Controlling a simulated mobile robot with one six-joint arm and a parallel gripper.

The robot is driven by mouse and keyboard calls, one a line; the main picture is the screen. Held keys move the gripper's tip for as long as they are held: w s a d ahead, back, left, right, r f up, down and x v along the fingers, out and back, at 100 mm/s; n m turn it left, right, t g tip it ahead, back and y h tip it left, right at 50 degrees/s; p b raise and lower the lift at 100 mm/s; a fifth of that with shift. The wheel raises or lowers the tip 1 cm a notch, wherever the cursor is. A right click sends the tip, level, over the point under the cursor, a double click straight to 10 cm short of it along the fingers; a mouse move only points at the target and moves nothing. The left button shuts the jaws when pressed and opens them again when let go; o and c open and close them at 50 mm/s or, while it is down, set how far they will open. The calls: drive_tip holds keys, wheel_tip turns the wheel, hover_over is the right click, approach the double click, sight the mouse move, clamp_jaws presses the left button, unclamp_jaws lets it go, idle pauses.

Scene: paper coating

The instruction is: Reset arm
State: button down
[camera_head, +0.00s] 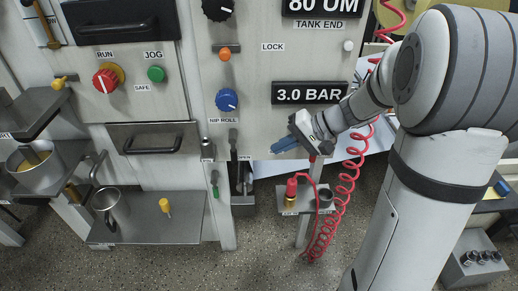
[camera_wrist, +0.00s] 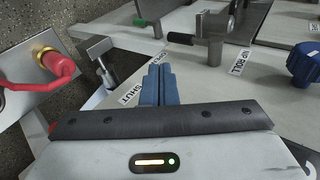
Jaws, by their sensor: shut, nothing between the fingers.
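My gripper (camera_head: 283,145) has blue fingers and points left in the head view, in front of the machine panel below the 3.0 BAR display (camera_head: 309,93). In the wrist view, the two blue fingers of my gripper (camera_wrist: 160,72) lie side by side, shut with nothing between them. They point toward the panel between the SHUT label (camera_wrist: 131,96) and the UP ROLL label (camera_wrist: 238,61). My arm reaches in from the right side of the head view.
A blue knob (camera_head: 227,100), a red knob (camera_head: 105,81) and a drawer handle (camera_head: 153,144) stick out of the panel.

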drive_tip(key=s+d+r+h+p, duration=0.2)
drive_tip(key=s+r+p, duration=0.4)
drive_tip(key=r+p, duration=0.3)
drive_tip(key=s+d+r+n+h+p, duration=0.1)
drive_tip(key=s+r+h+p, duration=0.3)
drive_tip(key=r+p, duration=0.5)
drive_tip(key=s+d+r+n+h+p, duration=0.1)
drive_tip(key=s+r+h+p, duration=0.3)
drive_tip(key=s+r+p, duration=0.4)
wheel_tip(320, 180, up, 4)
drive_tip(key=shift+s+d+f+p, duration=0.15)
drive_tip(key=shift+s+d+p, duration=0.1)
drive_tip(key=shift+d+p, duration=0.65)
